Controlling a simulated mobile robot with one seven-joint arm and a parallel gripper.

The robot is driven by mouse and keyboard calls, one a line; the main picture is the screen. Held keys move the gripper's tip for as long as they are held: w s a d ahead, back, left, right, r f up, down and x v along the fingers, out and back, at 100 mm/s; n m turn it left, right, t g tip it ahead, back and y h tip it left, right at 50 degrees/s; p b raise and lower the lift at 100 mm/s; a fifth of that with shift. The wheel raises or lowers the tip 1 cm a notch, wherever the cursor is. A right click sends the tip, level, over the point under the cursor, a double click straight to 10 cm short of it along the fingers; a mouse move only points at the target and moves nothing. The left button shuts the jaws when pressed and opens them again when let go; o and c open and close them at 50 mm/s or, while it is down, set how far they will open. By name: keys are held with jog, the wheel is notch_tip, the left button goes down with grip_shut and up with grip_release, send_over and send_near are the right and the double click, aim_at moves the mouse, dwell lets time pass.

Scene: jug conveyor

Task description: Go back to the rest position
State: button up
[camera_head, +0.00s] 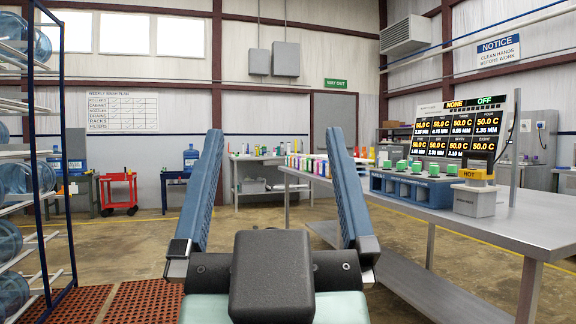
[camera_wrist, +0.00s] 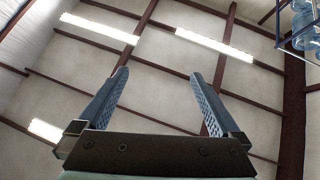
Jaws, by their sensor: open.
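My gripper (camera_head: 277,165) is in the lower middle of the head view, its two blue fingers pointing up and spread wide apart. Nothing is between the fingers. In the wrist view my gripper (camera_wrist: 163,80) also shows open and empty, with the ceiling beyond it. The gripper is in the air and touches nothing that I can see.
A long metal table (camera_head: 455,203) runs along the right, bearing a blue rack (camera_head: 410,188), a grey HOT unit (camera_head: 474,200) and a display panel (camera_head: 436,139). A jug rack (camera_head: 62,150) stands at the left. A red cart (camera_head: 118,192) is farther back. Floor between is clear.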

jog(key=s, duration=0.1)
jog(key=s+d+r+t+h, duration=0.1)
jog(key=shift+s+r+m, duration=0.3)
jog(key=shift+m, duration=0.1)
